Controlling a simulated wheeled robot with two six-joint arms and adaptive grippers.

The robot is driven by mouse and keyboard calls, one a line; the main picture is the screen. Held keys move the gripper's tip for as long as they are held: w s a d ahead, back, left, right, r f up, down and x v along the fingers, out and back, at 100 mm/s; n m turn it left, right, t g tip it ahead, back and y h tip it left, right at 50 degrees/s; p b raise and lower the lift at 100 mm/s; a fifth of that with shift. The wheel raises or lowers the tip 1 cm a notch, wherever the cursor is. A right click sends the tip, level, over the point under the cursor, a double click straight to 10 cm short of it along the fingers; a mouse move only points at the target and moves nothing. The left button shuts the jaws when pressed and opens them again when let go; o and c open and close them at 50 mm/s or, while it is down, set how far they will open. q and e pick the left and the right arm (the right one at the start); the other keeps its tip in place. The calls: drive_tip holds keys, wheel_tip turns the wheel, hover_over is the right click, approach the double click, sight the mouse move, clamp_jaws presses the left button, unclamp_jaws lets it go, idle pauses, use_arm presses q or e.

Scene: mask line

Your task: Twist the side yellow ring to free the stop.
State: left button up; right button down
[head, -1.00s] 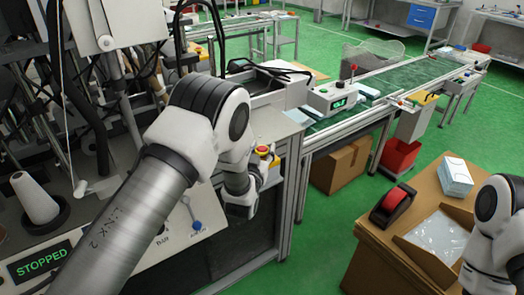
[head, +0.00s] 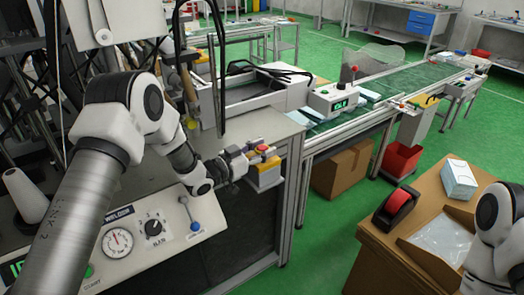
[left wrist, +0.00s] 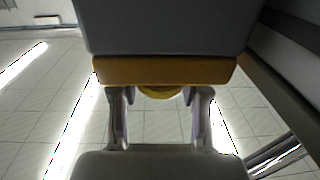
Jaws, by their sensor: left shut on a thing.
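The side stop is a red button (head: 262,148) on a small yellow box (head: 266,178) at the right end of the machine's front. The yellow ring (left wrist: 160,92) shows between my fingers in the left wrist view, partly hidden by them; the yellow box also shows there (left wrist: 165,70). My left gripper (head: 250,156) reaches the stop from the left and is shut on the ring (left wrist: 160,105). In the head view the fingers cover much of the ring, and I cannot tell how far it is turned. Of my right arm only a link shows at lower right; its gripper is out of view.
The machine panel has a gauge (head: 117,242), a black knob (head: 153,228) and a blue-tipped lever (head: 194,225) below my left wrist. The conveyor (head: 400,85) runs back right. A cardboard box (head: 342,170) stands under it. Green floor is open in between.

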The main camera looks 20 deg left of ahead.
idle(0.3)
use_arm(q)
drive_tip(key=o, duration=1.2)
drive_tip(key=shift+w+d+f, duration=0.1)
drive_tip(key=shift+c, duration=0.2)
wheel_tip(320, 180, up, 10)
